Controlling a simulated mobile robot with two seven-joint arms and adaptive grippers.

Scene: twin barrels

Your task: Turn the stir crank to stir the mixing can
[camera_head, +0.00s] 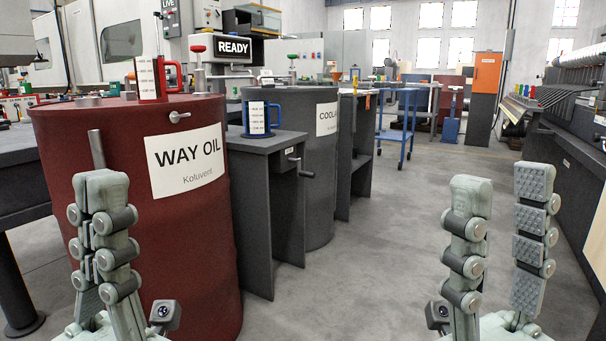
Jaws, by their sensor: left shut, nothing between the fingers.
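A grey crank (301,169) with a bent handle sticks out from the side of a dark stand (262,190) between two barrels. I cannot tell for certain that it is the stir crank. A blue-handled measuring can (259,119) with a white label sits on the stand's top; no vessel is clearly readable as the mixing can. My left gripper (100,190) is shut and empty in front of the red barrel, left of and apart from the crank. My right gripper (502,190) is open and empty over the floor, right of and apart from the crank.
The red WAY OIL barrel (190,230) carries a red-handled can (150,78). The grey coolant barrel (312,200) stands behind the dark stand. A blue cart (392,135) is further back. The floor (385,250) is clear in the middle. A machine bench lines the right.

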